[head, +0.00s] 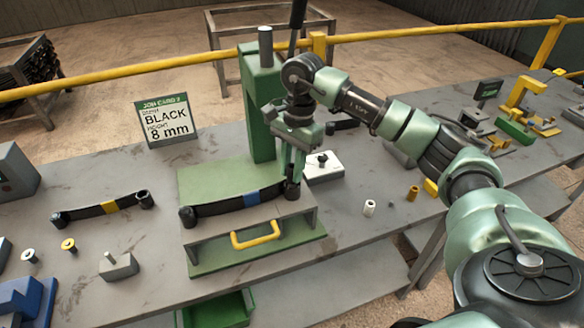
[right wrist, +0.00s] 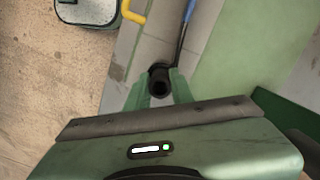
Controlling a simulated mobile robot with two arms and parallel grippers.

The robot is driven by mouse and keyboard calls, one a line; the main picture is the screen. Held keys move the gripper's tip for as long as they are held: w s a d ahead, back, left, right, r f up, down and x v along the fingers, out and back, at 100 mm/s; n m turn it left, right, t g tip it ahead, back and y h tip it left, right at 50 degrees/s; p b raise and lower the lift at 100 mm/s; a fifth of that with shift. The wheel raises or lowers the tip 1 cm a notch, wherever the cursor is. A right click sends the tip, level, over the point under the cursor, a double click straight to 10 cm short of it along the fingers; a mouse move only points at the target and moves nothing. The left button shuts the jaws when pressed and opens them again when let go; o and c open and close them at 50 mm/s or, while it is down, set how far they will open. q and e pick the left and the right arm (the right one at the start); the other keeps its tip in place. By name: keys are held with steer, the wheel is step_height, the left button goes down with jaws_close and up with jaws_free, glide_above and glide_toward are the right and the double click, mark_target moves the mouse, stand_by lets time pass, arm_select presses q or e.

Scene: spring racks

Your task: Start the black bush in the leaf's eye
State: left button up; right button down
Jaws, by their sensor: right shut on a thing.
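The black leaf (head: 222,208) with a blue band lies across the front of the green press bed (head: 225,177), an eye at each end. My right gripper (head: 292,177) points down over the leaf's right eye. In the right wrist view its green fingers are shut on the black bush (right wrist: 160,84), a short dark tube with a hole. The bush lines up closely with the end of the leaf (right wrist: 188,12). The fingers partly cover the eye, so I cannot tell whether the bush sits in its mouth or just above. My left gripper is not in view.
A job card (head: 167,120) reads BLACK, 8 mm. A second leaf (head: 85,212) with a yellow band lies left. A white bush (head: 369,208) and a brown bush (head: 412,193) stand right. The press column (head: 259,110) rises behind my gripper; a yellow handle (head: 255,238) sits in front.

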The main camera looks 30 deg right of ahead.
mark_target(290, 170)
steer(key=shift+f+b, duration=0.65)
steer(key=shift+f, duration=0.25)
steer(key=c, duration=0.7)
jaws_free()
steer(key=shift+o, duration=0.2)
steer(key=shift+r, duration=0.15)
steer(key=shift+r+p, duration=2.1)
steer(key=shift+r, duration=1.35)
